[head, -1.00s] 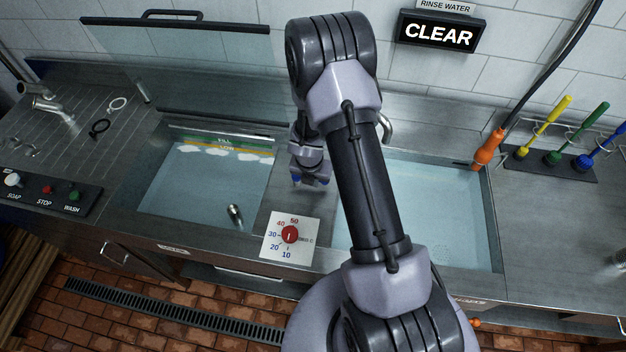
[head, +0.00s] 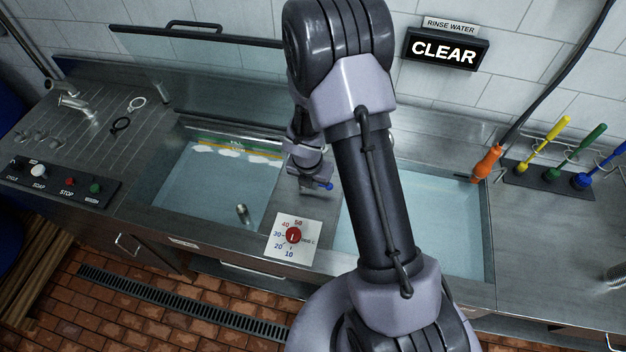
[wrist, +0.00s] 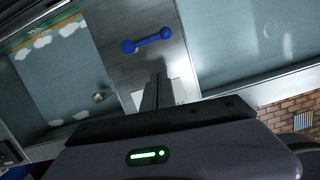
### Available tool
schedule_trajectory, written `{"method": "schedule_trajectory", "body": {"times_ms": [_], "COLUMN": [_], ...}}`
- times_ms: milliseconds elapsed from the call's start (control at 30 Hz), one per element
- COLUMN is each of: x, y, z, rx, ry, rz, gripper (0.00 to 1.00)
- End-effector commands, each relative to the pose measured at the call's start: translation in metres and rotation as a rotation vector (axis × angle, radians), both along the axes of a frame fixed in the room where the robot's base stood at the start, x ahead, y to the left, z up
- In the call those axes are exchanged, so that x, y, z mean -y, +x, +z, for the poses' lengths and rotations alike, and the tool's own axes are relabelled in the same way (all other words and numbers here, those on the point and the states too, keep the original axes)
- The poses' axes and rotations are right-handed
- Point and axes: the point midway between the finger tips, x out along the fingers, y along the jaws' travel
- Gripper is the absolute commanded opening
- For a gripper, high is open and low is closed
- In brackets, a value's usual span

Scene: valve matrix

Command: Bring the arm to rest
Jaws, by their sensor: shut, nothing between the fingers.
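My arm crosses the middle of the head view. My gripper (wrist: 157,92) is shut and empty; its fingers show pressed together in the wrist view. It hangs over the steel strip between the two basins. A blue bar with rounded ends (wrist: 147,40) lies beyond the fingertips in the wrist view, apart from them in the picture. In the head view only part of the blue bar (head: 329,187) shows, the rest hidden behind my gripper. A white dial plate with a red knob (head: 293,236) is on the front of the strip.
The left basin (head: 222,190) holds water, white foam and a small metal piece (head: 243,213). The right basin (head: 450,225) holds clear water. An orange-handled sprayer (head: 487,163) and coloured brushes (head: 540,145) stand at the right. A sign (head: 444,51) reads CLEAR.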

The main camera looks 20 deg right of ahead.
Motion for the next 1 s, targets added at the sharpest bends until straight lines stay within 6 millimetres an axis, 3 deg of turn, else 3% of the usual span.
{"method": "schedule_trajectory", "body": {"times_ms": [200,267,333,433,500,600,700,833,1000], "x": [0.001,0.003,0.002,-0.01,-0.027,-0.055,-0.083,-0.107,-0.117], "y": [0.002,0.004,-0.003,-0.04,-0.076,-0.125,-0.165,-0.196,-0.207], "z": [0.007,0.019,0.042,0.071,0.081,0.084,0.077,0.071,0.073], "rx": [0.028,0.09,0.197,0.342,0.394,0.374,0.278,0.134,0.068], "ry": [0.002,0.016,0.071,0.239,0.404,0.633,0.822,0.967,1.009], "rz": [-0.076,-0.251,-0.581,-1.152,-1.537,-1.977,-2.301,-2.551,-2.637], "gripper": [0.0,0.0,0.0,0.0,0.0,0.0,0.0,0.0,0.0]}}
